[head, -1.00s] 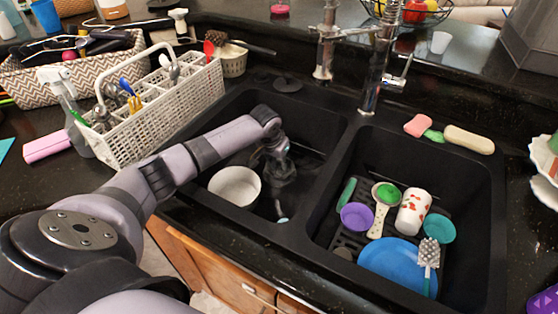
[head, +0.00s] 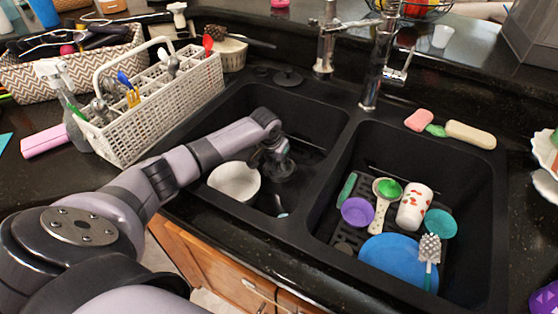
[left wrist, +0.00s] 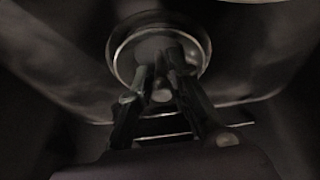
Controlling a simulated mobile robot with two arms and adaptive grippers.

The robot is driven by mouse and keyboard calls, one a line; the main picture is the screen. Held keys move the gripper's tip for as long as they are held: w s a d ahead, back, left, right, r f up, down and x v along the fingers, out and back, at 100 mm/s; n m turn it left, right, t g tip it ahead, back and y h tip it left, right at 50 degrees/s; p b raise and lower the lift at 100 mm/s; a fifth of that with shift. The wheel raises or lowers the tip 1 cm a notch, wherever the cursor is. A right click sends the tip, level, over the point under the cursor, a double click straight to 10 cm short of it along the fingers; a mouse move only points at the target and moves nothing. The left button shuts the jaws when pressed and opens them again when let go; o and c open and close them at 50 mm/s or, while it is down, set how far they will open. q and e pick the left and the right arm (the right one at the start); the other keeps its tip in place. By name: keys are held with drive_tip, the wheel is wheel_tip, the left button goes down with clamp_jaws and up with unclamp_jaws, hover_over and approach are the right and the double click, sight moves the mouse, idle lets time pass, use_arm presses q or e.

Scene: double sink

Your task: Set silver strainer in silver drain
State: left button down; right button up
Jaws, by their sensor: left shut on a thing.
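My left gripper (head: 277,168) reaches down into the left basin of the black double sink, beside a white bowl (head: 234,184). In the left wrist view its fingers (left wrist: 164,62) are close together over a round silver rim (left wrist: 121,58) and are shut on the silver strainer. The strainer is mostly hidden by the fingers and dim light. I cannot tell whether the rim belongs to the strainer or the silver drain, or whether the two touch. My right gripper is not in view.
A divider (head: 322,180) separates the basins. The right basin holds a purple cup (head: 356,212), a blue plate (head: 398,262), a white cup (head: 414,207) and a brush (head: 430,250). A faucet (head: 372,70) stands behind. A white utensil basket (head: 150,110) stands left.

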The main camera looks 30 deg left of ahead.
use_arm(q)
drive_tip(key=shift+f, duration=0.2)
drive_tip(key=c, duration=1.4)
unclamp_jaws()
drive_tip(key=shift+s+r, duration=0.15)
drive_tip(key=shift+r, duration=0.35)
drive_tip(key=v, duration=1.1)
drive_tip(key=shift+s, duration=0.1)
